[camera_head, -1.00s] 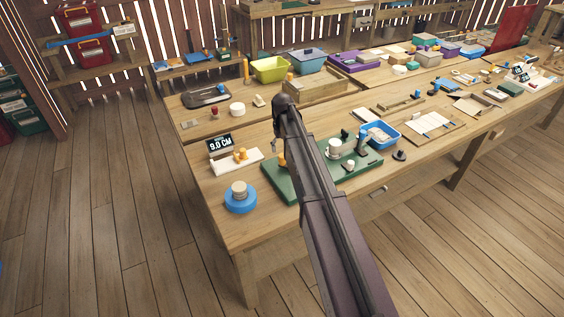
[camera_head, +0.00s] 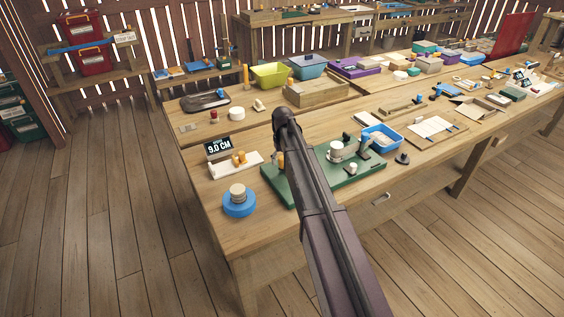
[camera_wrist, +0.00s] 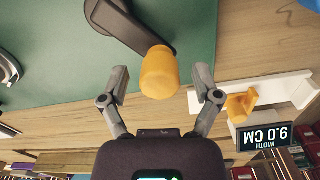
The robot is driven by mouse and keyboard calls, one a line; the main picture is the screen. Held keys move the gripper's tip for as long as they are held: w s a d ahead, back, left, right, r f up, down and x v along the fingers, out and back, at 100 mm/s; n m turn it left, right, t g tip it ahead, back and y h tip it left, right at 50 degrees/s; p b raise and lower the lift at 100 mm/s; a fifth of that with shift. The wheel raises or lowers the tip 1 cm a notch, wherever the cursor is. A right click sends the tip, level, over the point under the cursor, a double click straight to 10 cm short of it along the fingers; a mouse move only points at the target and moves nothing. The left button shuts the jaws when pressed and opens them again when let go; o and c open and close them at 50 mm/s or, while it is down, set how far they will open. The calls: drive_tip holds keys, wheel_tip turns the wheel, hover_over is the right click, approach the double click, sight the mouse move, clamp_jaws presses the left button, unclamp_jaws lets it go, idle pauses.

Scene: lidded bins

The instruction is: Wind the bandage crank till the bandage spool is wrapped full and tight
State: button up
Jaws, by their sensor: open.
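The green board (camera_head: 347,176) lies on the near workbench and carries the winding device; my arm covers part of it. In the wrist view the crank's dark arm (camera_wrist: 130,28) runs over the board (camera_wrist: 200,20) to an orange-yellow knob (camera_wrist: 159,72). My gripper (camera_wrist: 161,84) is open, with one finger on each side of the knob; a gap shows on both sides. The knob also shows beside my arm in the head view (camera_head: 281,160). A white roll (camera_head: 336,150), perhaps the bandage spool, stands on the board. How full it is I cannot tell.
A display reading 9.0 CM (camera_head: 219,146) stands behind a white block with orange pegs (camera_head: 236,165), left of the board. A blue disc with a pale roll (camera_head: 239,205) sits near the bench's front left. A blue tray (camera_head: 382,137) is to the right.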

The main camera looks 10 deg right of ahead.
clamp_jaws()
drive_tip(key=shift+d, duration=0.3)
